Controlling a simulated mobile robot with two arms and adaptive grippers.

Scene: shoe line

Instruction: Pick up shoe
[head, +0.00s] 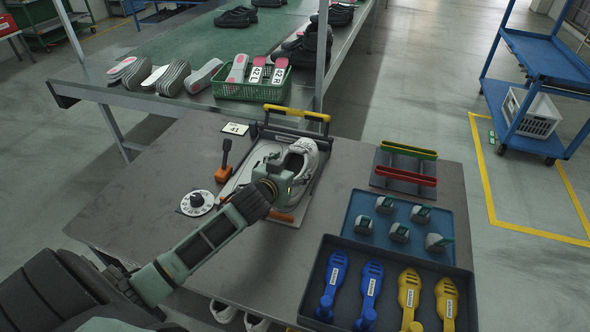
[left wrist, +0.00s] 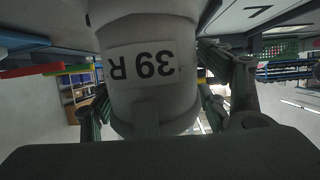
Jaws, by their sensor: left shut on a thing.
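A white shoe (head: 304,152) sits over a grey fixture (head: 293,217) with a yellow bar on the grey table. My left gripper (head: 280,184) is at the near end of the shoe and partly hides it. In the left wrist view, the shoe (left wrist: 147,30) fills the top middle, with a label that reads 39 R upside down. The fingers of my left gripper (left wrist: 155,108) stand on either side of it, shut on it. Whether the shoe touches the fixture is hidden. My right gripper is not in view.
A white dial (head: 197,203) and an orange-based lever (head: 224,163) are left of the fixture. A red and green rack (head: 404,183) and a dark tray (head: 462,284) of blue and yellow tools are to the right. A green basket (head: 250,92) stands behind.

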